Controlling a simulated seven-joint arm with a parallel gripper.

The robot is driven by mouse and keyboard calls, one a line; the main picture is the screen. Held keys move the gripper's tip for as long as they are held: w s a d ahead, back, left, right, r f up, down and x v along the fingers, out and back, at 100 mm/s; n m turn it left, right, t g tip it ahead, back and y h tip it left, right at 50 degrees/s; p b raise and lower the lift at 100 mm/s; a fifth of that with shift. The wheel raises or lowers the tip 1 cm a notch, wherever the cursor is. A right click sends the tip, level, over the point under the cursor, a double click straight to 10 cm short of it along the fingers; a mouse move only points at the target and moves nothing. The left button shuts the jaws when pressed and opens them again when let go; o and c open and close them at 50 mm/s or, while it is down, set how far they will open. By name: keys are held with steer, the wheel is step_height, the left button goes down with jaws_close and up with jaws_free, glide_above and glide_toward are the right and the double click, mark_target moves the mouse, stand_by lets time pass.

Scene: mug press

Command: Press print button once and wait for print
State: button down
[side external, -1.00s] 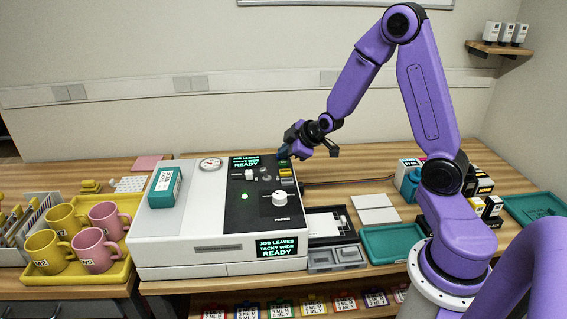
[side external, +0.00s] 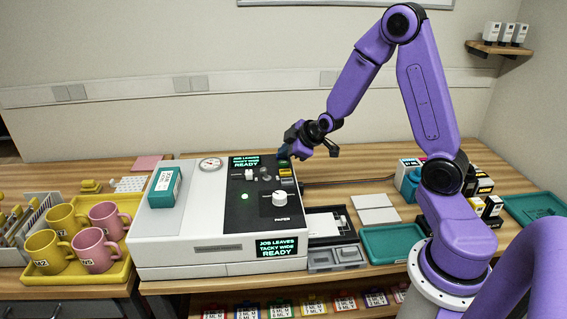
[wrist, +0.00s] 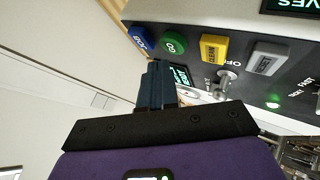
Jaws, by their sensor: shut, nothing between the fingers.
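The white printing machine (side external: 190,240) stands on the bench with a black control panel (side external: 245,205). Its front screen (side external: 278,246) and upper screen (side external: 245,161) read JOB LEAVES TACKY WIDE READY. A green lamp (side external: 245,196) glows on the panel. In the wrist view a blue button (wrist: 142,38), a green button (wrist: 174,43) marked GO, a yellow button (wrist: 213,48) and a grey button (wrist: 266,58) form a row. My gripper (side external: 284,154) is shut and empty at the panel's far right corner, close to the blue and green buttons. In the wrist view its fingertips (wrist: 158,66) seem apart from them.
A metal toggle switch (wrist: 226,80) stands near the yellow button. A white knob (side external: 280,199) is lower on the panel. A teal box (side external: 164,187) lies on the machine's left. A yellow tray (side external: 115,272) with several mugs is at left; a teal tray (side external: 392,243) is at right.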

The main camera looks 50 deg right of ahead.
mark_target(285, 164)
steer(key=shift+f, duration=0.1)
steer(key=shift+f, duration=0.3)
steer(key=shift+f, duration=0.5)
stand_by(0.8)
steer(key=shift+r, duration=3.45)
steer(key=shift+a, duration=0.1)
